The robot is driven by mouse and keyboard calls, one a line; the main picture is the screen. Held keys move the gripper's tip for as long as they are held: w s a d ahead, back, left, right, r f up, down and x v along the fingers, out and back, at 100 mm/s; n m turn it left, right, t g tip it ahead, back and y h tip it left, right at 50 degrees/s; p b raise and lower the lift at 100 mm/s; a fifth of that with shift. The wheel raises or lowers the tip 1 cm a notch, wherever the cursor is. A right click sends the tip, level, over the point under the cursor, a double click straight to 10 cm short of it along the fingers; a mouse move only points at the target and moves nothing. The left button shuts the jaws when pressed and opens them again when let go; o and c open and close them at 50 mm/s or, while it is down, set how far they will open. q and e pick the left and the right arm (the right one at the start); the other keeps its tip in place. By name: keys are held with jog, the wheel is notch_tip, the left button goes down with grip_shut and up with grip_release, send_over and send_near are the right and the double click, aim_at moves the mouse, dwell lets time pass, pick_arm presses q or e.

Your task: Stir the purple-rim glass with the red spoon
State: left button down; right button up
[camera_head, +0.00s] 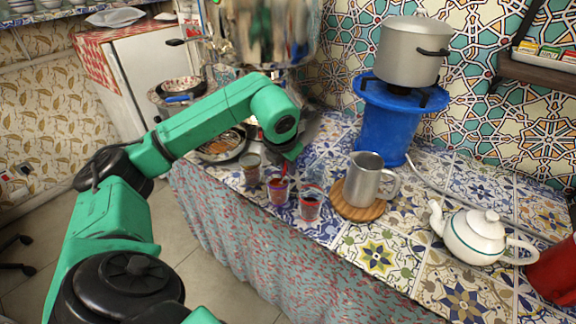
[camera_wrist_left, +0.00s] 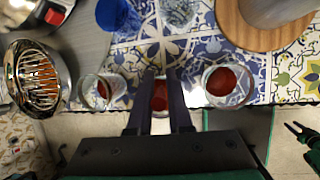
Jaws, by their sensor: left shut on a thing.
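My left gripper (camera_head: 288,152) points down over the row of glasses at the counter's front edge. It is shut on a thin red spoon (camera_head: 285,171), mostly hidden by the fingers. The spoon reaches down to the middle glass (camera_head: 278,190), which looks purple-rimmed and holds something reddish. I cannot tell how deep the spoon tip is. In the left wrist view my left fingers (camera_wrist_left: 161,73) cover most of this glass. My right gripper (camera_wrist_left: 298,133) seems to show small and dark at the right edge there, its jaws unclear.
A glass with red contents (camera_head: 310,206) stands close on the right, another glass (camera_head: 252,168) on the left. A metal pitcher (camera_head: 365,182) on a round wooden board stands right of them. A white teapot (camera_head: 474,240) is farther right.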

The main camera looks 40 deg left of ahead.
notch_tip(320, 180, up, 8)
jog(key=p, duration=0.7)
jog(key=shift+f, duration=0.15)
jog(key=shift+a, duration=0.1)
dwell(0.4)
notch_tip(320, 180, up, 4)
jog(key=p, duration=0.4)
dwell(0.7)
